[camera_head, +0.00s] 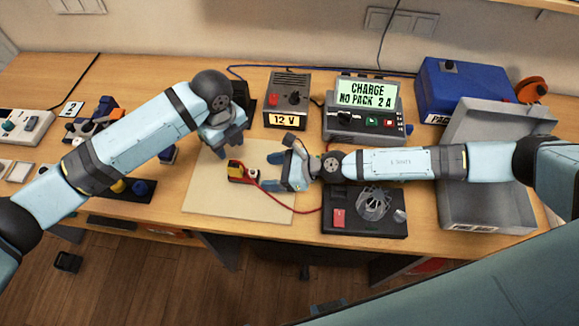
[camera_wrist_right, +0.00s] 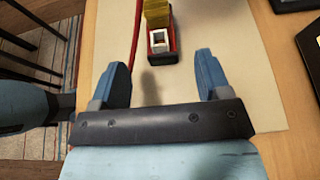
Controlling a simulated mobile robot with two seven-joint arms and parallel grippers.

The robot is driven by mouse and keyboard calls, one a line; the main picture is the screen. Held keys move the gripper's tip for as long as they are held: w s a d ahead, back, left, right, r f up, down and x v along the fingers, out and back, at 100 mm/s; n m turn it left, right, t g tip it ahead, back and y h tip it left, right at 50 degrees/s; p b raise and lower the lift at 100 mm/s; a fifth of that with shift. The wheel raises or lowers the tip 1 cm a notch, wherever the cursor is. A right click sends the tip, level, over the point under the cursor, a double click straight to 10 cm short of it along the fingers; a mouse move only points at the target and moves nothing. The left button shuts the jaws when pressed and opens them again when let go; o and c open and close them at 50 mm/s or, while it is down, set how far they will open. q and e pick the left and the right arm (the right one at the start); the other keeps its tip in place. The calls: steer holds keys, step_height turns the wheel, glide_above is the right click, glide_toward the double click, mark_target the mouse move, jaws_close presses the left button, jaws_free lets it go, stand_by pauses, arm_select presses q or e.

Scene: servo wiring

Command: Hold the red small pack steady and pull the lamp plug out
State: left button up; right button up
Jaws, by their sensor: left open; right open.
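The small pack (camera_head: 236,170), red and yellow, lies on the pale mat (camera_head: 215,200). A small white plug-like piece (camera_head: 253,173) is at its right end; in the right wrist view this white piece (camera_wrist_right: 158,40) sits at the pack's near end, below the yellow part (camera_wrist_right: 157,14). I cannot tell how deep it is seated. A red cord (camera_head: 295,211) runs right from there. My right gripper (camera_head: 268,172) is open, pointing left at the white piece and short of it, with nothing between its fingers (camera_wrist_right: 163,75). My left gripper (camera_head: 228,143) is open and empty above and behind the pack.
A 12 V box (camera_head: 290,90) and a charger reading "CHARGE NO PACK 2 A" (camera_head: 365,92) stand behind. A dark unit (camera_head: 362,226) is right of the mat. A grey bin (camera_head: 490,203) and blue case (camera_head: 470,85) are at the right. The mat's front is clear.

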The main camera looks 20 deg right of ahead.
mark_target(256, 173)
steer(key=x, duration=0.5)
